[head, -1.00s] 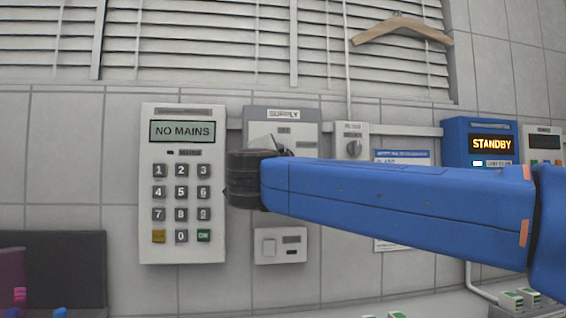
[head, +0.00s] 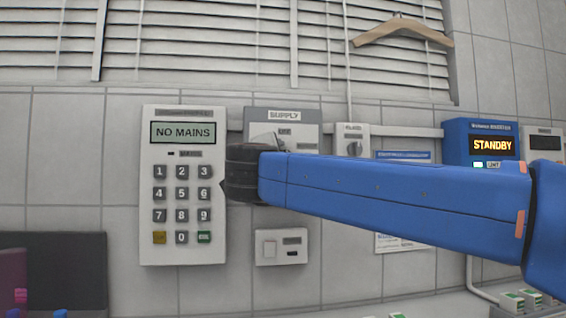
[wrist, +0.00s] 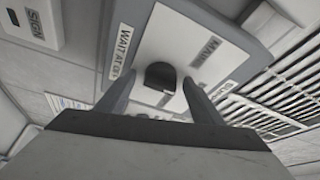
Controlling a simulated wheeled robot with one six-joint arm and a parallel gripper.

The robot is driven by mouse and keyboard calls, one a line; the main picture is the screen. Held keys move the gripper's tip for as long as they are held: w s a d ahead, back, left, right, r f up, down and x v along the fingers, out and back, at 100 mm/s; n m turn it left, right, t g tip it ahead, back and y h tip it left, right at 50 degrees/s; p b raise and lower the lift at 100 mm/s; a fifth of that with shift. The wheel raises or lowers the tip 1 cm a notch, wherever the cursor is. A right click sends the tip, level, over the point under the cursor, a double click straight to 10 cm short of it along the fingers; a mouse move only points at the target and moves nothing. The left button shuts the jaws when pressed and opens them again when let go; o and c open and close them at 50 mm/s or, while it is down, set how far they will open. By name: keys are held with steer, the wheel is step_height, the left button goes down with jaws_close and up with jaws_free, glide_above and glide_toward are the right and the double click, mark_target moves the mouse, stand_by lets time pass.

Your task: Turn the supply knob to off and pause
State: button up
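The supply panel (head: 308,124) is a grey and white plate labelled SUPPLY on the tiled wall, mostly hidden behind my arm in the head view. Its dark rounded knob (wrist: 160,76) shows in the wrist view, on a white face with labels reading "WAIT AT OF…" and "MAIN…". My gripper (wrist: 155,82) is open, with one finger on each side of the knob and a visible gap to it on both sides. I cannot tell how deep the fingertips reach. In the head view the knob and fingers are hidden by my arm.
A keypad unit (head: 182,240) reading NO MAINS hangs left of the supply panel. A switch box (head: 270,247) sits below. A small box with another knob (head: 353,143) and a blue unit (head: 481,143) reading STANDBY are to the right.

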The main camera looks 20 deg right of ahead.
steer(key=v, duration=1.7)
steer(key=shift+s, duration=0.2)
stand_by(0.7)
